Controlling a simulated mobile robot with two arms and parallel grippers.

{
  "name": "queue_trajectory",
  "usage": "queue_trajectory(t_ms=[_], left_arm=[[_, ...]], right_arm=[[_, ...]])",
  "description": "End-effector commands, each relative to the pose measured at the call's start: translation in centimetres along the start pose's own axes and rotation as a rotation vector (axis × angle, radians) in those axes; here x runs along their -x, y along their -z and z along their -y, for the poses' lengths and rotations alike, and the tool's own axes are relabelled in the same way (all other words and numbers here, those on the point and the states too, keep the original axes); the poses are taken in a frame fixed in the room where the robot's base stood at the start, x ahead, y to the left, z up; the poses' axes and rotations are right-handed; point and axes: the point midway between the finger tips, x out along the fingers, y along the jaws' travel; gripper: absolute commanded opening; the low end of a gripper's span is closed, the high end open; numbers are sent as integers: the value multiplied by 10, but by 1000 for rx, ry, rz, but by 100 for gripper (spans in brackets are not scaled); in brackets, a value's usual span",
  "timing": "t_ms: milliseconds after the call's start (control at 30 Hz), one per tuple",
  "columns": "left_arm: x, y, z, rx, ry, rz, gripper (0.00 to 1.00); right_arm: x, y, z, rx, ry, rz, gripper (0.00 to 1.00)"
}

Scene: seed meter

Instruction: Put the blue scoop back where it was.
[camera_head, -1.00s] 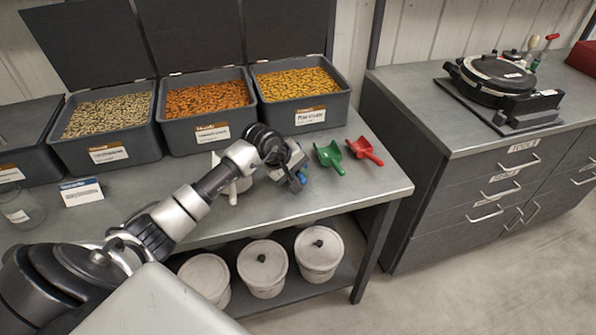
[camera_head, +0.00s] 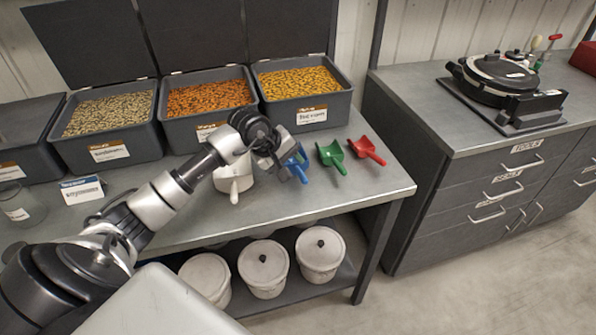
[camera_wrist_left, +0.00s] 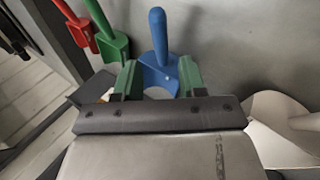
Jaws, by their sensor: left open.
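The blue scoop (camera_head: 298,158) lies on the left bench, between the white scoop (camera_head: 232,178) and the green scoop (camera_head: 331,155). My left gripper (camera_head: 286,168) is open right beside it and hides part of it in the head view. In the left wrist view the blue scoop (camera_wrist_left: 157,62) shows between the two green-padded fingers (camera_wrist_left: 158,82), its handle pointing away from the gripper. I cannot tell whether a finger touches it. My right gripper is not in view.
A red scoop (camera_head: 367,151) lies right of the green one. Bins of seed (camera_head: 303,112) with raised lids stand behind. A small sign (camera_head: 82,190) and a clear jar (camera_head: 20,208) are at left. The bench's front right is clear.

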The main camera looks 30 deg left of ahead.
Motion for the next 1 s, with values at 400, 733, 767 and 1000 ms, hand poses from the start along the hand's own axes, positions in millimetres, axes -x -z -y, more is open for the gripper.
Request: queue_trajectory(t_ms=[400, 733, 767, 1000], left_arm=[[65, 0, 1, 0, 1, 0, 41], [69, -1, 0, 1, 1, 1, 41], [68, -1, 0, 1, 0, 2, 41], [48, -55, -21, 159, -192, 212, 41]], right_arm=[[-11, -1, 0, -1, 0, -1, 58], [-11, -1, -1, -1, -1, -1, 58], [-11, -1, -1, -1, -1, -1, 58], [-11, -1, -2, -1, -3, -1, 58]])
